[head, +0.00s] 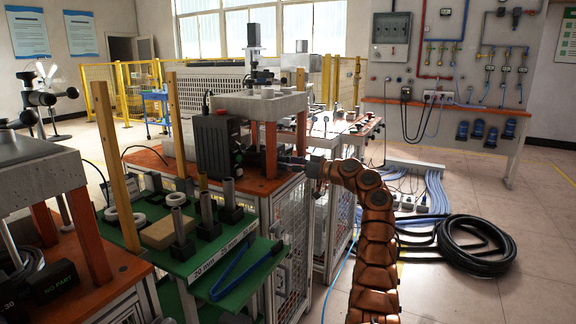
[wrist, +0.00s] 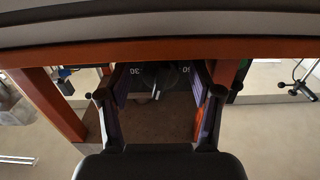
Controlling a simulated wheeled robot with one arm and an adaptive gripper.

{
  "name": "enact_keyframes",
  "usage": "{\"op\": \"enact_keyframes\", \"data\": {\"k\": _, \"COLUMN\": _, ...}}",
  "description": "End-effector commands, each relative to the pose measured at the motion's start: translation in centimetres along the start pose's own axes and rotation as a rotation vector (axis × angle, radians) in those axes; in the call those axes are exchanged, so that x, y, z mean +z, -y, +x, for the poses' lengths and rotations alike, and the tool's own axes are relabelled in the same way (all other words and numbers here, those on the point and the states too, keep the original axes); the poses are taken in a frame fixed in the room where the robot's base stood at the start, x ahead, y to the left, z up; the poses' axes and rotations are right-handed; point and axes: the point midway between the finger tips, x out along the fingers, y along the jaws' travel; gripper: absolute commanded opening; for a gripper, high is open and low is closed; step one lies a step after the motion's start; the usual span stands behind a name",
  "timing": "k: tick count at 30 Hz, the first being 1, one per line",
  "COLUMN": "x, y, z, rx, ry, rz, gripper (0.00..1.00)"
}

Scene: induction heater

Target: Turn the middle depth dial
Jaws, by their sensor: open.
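In the wrist view, a dark dial (wrist: 159,79) with a pale pointer mark shows beyond my fingers, with white numerals near it. I cannot tell whether it is the middle depth dial. My gripper (wrist: 157,112) is open, one finger left and one right of the dial in the picture, with nothing between the tips. The fingers look apart from the dial. In the head view, my gripper (head: 291,161) reaches leftward between the orange legs of a stand, by a black unit (head: 213,146). The dials are hidden there.
An orange beam (wrist: 160,50) crosses above my gripper, and an orange leg (wrist: 48,102) stands at left in the wrist view. In the head view, a green tray (head: 235,262) holds several metal posts and blue tongs. Coiled black hoses (head: 474,245) lie on the floor at right.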

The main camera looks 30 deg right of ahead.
Motion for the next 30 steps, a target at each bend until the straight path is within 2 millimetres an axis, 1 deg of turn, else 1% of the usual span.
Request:
{"op": "enact_keyframes", "data": {"k": 9, "x": 0.0, "y": 0.05, "z": 0.3, "rx": -0.001, "ry": 0.0, "rz": 0.0, "gripper": 0.65}}
{"op": "enact_keyframes", "data": {"k": 11, "x": 0.0, "y": 0.05, "z": 0.29, "rx": -0.001, "ry": 0.0, "rz": 0.0, "gripper": 0.6}}
{"op": "enact_keyframes", "data": {"k": 26, "x": 0.0, "y": 0.06, "z": 0.28, "rx": -0.002, "ry": 0.001, "rz": 0.0, "gripper": 0.07}}
{"op": "enact_keyframes", "data": {"k": 27, "x": 0.0, "y": 0.07, "z": 0.28, "rx": -0.002, "ry": 0.001, "rz": 0.0, "gripper": 0.05}}
{"op": "enact_keyframes", "data": {"k": 30, "x": 0.02, "y": 0.07, "z": 0.28, "rx": -0.002, "ry": 0.001, "rz": 0.003, "gripper": 0.05}}
